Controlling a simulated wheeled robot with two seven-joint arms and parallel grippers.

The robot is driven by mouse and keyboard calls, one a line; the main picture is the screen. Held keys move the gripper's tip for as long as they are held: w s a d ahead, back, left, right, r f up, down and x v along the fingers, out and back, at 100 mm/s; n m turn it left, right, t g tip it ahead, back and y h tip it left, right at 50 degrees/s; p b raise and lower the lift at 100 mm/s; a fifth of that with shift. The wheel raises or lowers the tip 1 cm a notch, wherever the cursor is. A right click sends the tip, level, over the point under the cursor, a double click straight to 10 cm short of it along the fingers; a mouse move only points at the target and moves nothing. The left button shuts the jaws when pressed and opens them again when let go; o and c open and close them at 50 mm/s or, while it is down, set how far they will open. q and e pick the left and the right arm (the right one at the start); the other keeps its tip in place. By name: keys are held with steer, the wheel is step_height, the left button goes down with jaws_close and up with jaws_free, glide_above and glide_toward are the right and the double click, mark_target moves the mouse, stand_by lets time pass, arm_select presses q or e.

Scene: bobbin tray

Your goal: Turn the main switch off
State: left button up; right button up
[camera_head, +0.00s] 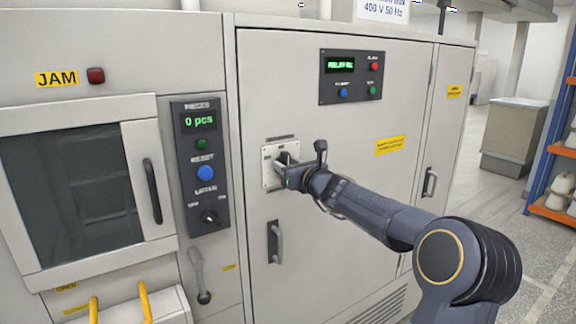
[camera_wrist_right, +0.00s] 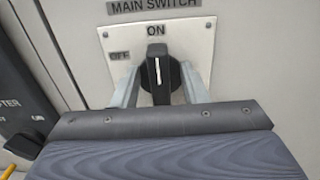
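The main switch is a black rotary knob (camera_wrist_right: 160,80) on a pale plate (camera_wrist_right: 196,44) labelled MAIN SWITCH, with ON above the knob and OFF to its left. The knob's white mark is upright, pointing at ON. In the head view the plate (camera_head: 267,176) sits on the grey cabinet door, and my gripper hides most of the knob. My right gripper (camera_head: 287,172) is at the plate. In the right wrist view its two fingers (camera_wrist_right: 160,90) stand on either side of the knob; I cannot tell whether they touch it. My left gripper is not in view.
Left of the switch is a control panel (camera_head: 203,165) with a blue reset button and a small rotary knob. A door handle (camera_head: 274,242) is below the switch plate. A display panel (camera_head: 350,77) is above. Open floor and an orange shelf (camera_head: 556,180) are at right.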

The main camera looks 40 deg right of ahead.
jaws_close()
steer(key=n+b, duration=0.3)
steer(key=shift+a+f, duration=0.2)
steer(key=n+b, duration=0.2)
steer(key=n, duration=0.1)
steer(key=n+b, duration=0.2)
steer(key=shift+a+f+n, duration=0.15)
steer(key=shift+a+n, duration=0.05)
steer(key=shift+n, duration=0.2)
steer(key=n+b, duration=0.3)
steer(key=n, duration=0.2)
steer(key=shift+w+a+f+b, duration=0.1)
steer(key=shift+f+b, duration=0.05)
steer(key=shift+b, duration=0.15)
steer(key=shift+n+b, duration=1.1)
steer(key=shift+n, duration=0.9)
